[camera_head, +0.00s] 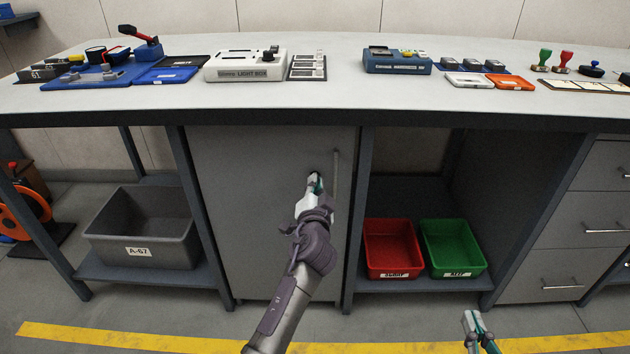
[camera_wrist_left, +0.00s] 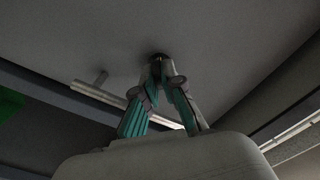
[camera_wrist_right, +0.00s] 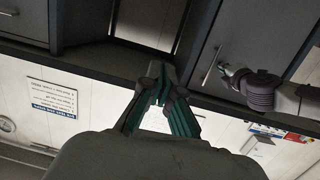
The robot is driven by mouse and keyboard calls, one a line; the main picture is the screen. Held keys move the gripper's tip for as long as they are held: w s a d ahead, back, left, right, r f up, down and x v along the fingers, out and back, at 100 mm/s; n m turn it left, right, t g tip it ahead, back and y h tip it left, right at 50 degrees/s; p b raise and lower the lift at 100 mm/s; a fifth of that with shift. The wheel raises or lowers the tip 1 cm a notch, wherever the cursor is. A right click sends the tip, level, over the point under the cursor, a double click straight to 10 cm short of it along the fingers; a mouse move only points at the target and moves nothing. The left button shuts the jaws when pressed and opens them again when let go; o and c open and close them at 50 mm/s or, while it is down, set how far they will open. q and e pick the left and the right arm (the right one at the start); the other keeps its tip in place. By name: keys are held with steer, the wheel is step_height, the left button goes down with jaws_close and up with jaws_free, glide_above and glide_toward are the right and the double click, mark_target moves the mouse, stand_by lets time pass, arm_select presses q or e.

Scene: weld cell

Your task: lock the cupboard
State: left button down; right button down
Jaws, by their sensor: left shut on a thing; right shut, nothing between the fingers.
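The grey cupboard door (camera_head: 255,210) stands closed under the bench, with a vertical bar handle (camera_head: 335,173) near its right edge. My left gripper (camera_head: 315,179) is at the door just left of the handle. In the left wrist view its fingertips (camera_wrist_left: 158,60) are shut on a small dark part at the door face, at the lock; the fingers mostly hide it, and I cannot tell its shape or turn. The handle also shows in the left wrist view (camera_wrist_left: 95,92). My right gripper (camera_head: 474,320) is shut and empty, low in front of the bench, away from the cupboard.
The bench top (camera_head: 340,95) above holds a light box (camera_head: 245,67) and other fixtures. Right of the cupboard, a red bin (camera_head: 392,245) and a green bin (camera_head: 452,245) stand on a low shelf. A grey bin (camera_head: 140,230) stands left. The floor in front is clear.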

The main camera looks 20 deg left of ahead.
arm_select(q)
steer(key=m+p, duration=0.1)
steer(key=m, duration=0.3)
steer(key=shift+m+p, duration=0.3)
steer(key=shift+p, duration=0.1)
steer(key=m+p, duration=0.1)
steer(key=m, duration=0.3)
steer(key=shift+p, duration=0.35)
steer(key=shift+f+m, duration=0.1)
steer(key=shift+m, duration=0.3)
arm_select(e)
steer(key=s+d+f+g+h, duration=0.3)
steer(key=s+d+f+g, duration=0.2)
steer(key=s+f+g, duration=0.5)
steer(key=shift+s+f+m, duration=0.3)
steer(key=shift+s+f, duration=0.4)
steer(key=shift+s, duration=0.35)
arm_select(q)
steer(key=c, duration=1.3)
jaws_free()
steer(key=shift+d, duration=0.1)
steer(key=v, duration=1.2)
